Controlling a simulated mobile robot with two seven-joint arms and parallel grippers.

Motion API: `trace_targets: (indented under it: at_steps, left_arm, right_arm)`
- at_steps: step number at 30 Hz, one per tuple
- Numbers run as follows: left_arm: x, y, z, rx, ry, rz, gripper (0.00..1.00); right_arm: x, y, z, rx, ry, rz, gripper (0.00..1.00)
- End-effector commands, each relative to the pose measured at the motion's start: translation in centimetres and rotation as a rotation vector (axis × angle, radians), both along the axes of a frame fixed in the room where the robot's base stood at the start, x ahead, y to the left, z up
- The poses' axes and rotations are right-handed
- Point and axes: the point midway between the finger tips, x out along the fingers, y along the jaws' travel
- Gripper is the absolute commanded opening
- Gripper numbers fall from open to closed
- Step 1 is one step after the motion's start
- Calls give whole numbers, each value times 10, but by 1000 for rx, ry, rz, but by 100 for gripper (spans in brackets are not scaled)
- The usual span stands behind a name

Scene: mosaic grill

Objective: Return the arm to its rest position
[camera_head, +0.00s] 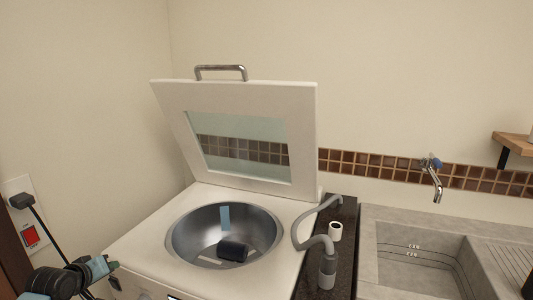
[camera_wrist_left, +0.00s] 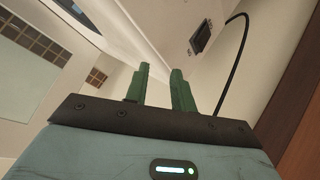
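Part of my left arm (camera_head: 72,280) shows at the lower left of the head view, in front of the wall and beside the white appliance (camera_head: 135,245). My right gripper does not show clearly in either view.
The appliance's glazed lid (camera_head: 170,105) stands raised. A dark object (camera_head: 232,251) lies in its round metal bowl (camera_head: 185,243). A plugged cable (camera_head: 42,218) hangs by the red switch (camera_head: 31,235). A grey hose (camera_head: 297,232) and stone sink (camera_head: 410,262) are right.

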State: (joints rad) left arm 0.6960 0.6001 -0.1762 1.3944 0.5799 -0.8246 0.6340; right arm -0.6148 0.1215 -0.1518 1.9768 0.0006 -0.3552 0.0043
Motion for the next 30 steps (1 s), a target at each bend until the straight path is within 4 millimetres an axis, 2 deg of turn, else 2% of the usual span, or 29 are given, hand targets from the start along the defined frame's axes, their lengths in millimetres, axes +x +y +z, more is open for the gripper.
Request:
trace_targets:
  at_steps: [1, 6, 11, 15, 19, 24, 30]
  left_arm:
    - [-19, -4, -28, 49, 24, -29, 25]
    - [-79, -18, -98, 216, 74, -144, 25]
    - [-145, -34, -152, 358, 116, -270, 25]
    - [-208, -50, -189, 467, 144, -393, 25]
    - [-269, -66, -213, 556, 164, -514, 25]
    - [-343, -88, -230, 646, 175, -666, 25]
    - [-403, -106, -233, 709, 172, -792, 25]
  right_arm:
    - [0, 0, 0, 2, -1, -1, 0]
    - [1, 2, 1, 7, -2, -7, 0]
    - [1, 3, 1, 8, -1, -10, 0]
    - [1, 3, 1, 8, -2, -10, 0]
    - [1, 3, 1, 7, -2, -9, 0]
    - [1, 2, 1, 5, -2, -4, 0]
    - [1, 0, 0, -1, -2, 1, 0]
